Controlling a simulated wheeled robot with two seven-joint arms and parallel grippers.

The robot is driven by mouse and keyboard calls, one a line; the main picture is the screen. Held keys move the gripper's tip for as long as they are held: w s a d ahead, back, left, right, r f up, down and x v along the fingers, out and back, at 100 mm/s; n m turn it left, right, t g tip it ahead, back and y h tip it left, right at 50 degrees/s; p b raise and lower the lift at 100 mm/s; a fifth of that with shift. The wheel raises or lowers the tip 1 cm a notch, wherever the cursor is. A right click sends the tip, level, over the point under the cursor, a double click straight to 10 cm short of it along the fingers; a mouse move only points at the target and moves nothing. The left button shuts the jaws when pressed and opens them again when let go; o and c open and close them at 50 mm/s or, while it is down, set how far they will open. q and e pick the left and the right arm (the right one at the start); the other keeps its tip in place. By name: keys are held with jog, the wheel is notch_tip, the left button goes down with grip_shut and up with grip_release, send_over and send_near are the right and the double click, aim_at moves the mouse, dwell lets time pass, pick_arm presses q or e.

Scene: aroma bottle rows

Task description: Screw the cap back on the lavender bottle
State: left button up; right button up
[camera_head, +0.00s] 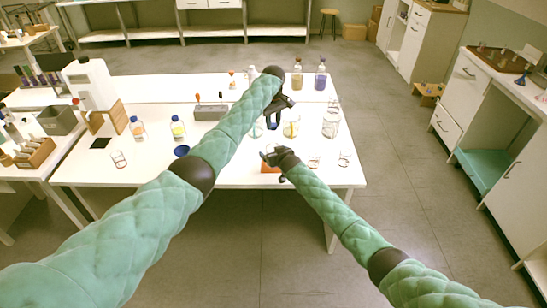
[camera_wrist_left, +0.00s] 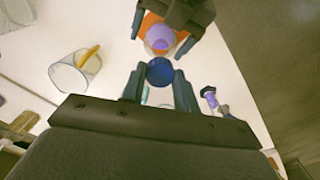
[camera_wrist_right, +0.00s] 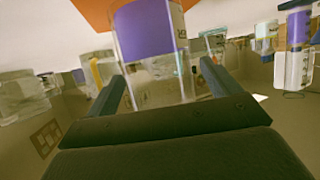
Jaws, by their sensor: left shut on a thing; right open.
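The lavender bottle, clear with purple liquid, shows in the left wrist view (camera_wrist_left: 160,38) and, close and upside down, in the right wrist view (camera_wrist_right: 150,30). It is by an orange patch (camera_head: 269,168) near the table's front edge. My left gripper (camera_head: 284,104) is shut on a round dark blue cap (camera_wrist_left: 160,71), which appears close to the bottle's open mouth; the exact gap is unclear. My right gripper (camera_head: 272,158) is open, its fingers on either side of the bottle (camera_wrist_right: 160,88). Whether they touch it is unclear.
Glass beakers (camera_head: 331,123) stand right of my left gripper. Two tall bottles (camera_head: 320,78) stand at the back right of the white table (camera_head: 235,172). Two small bottles (camera_head: 178,128) and a grey block (camera_head: 211,112) are left of my left arm.

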jog(key=shift+w+f, duration=0.1)
jog(key=c, duration=1.5)
pick_arm(q)
jog(key=shift+f, duration=2.45)
jog(key=shift+s, duration=0.1)
jog(key=shift+f, duration=0.9)
jog(key=shift+f, duration=0.55)
